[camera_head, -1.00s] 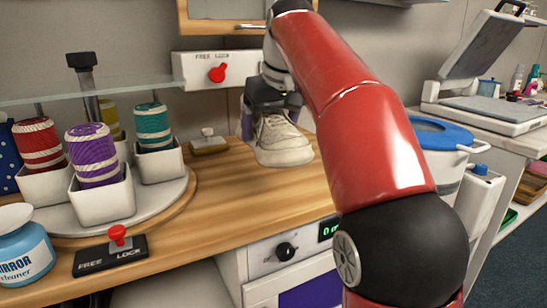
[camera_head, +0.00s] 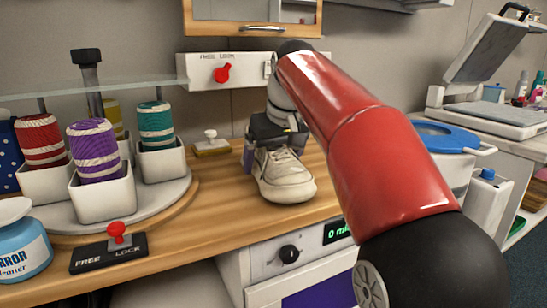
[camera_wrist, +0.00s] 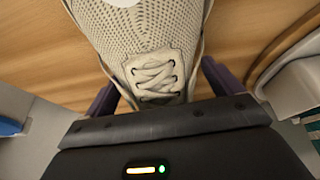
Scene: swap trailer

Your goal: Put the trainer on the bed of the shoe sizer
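The trainer (camera_head: 285,178) is off-white with laces, its toe towards the head camera, above or on the wooden counter; I cannot tell whether its sole touches the wood. My gripper (camera_head: 272,150) is at its rear part from above, with dark purple fingers on both sides. In the wrist view the trainer (camera_wrist: 155,50) runs up between the fingers, its laces just beyond the dark gripper body. It moves along with the gripper, so I take the gripper as shut on it. Its heel is hidden. I cannot make out the shoe sizer in these frames.
A turntable (camera_head: 180,200) with white pots of yarn spools stands left on the counter (camera_head: 230,215). A blue jar (camera_head: 22,245) and a free/lock switch (camera_head: 115,248) are at the front left. A small yellow block (camera_head: 212,148) lies behind. A blue-lidded bin (camera_head: 440,138) stands right.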

